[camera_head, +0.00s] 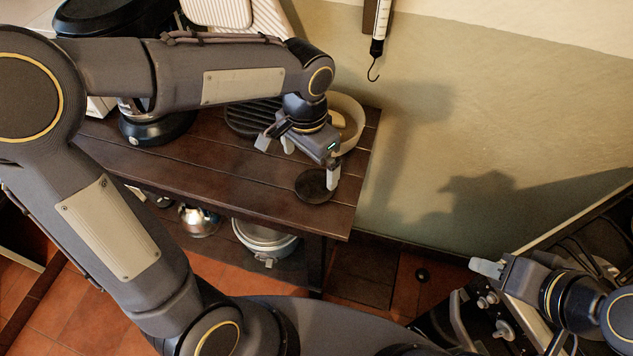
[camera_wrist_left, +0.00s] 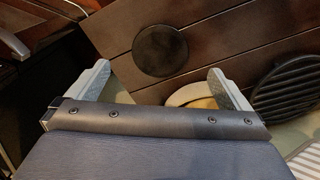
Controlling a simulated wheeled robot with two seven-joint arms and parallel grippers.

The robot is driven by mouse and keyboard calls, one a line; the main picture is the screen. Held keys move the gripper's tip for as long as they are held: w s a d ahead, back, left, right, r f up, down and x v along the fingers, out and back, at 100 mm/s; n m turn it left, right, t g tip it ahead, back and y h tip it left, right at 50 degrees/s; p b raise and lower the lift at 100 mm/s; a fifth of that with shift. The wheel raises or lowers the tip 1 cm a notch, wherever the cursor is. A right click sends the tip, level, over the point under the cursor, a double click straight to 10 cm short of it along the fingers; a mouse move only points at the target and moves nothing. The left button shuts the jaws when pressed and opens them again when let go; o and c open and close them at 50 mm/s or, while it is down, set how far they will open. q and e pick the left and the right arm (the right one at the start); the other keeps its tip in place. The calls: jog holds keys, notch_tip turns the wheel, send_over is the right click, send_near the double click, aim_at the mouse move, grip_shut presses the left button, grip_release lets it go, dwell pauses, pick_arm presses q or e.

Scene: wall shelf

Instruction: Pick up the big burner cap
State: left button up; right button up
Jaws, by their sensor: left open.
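The big burner cap, a flat round black disc (camera_head: 313,186), lies on the brown wooden shelf (camera_head: 220,168) near its right front corner. It also shows in the left wrist view (camera_wrist_left: 160,50), beyond and roughly between the fingertips. My left gripper (camera_head: 299,160) is open and empty above the shelf; its right finger overlaps the cap's edge in the head view. Both fingers of this gripper (camera_wrist_left: 158,72) show apart in the wrist view. My right gripper (camera_head: 487,268) is at the lower right by the stove, away from the cap; its finger opening is not clear.
A pale round bowl (camera_head: 347,112) and a black ribbed plate (camera_head: 245,119) stand behind my left gripper. A black appliance base (camera_head: 158,130) is further left. A pot (camera_head: 265,243) sits below the shelf. A small black round thing (camera_head: 422,274) lies on the floor.

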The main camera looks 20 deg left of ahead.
aim_at(315, 185)
pick_arm(q)
jog(key=f, duration=0.5)
jog(key=w+f, duration=0.1)
jog(key=f, duration=0.2)
jog(key=shift+d+f, duration=0.25)
jog(key=shift+d, duration=0.05)
jog(key=shift+c, duration=0.4)
jog(key=c, duration=0.9)
jog(key=shift+r, duration=0.15)
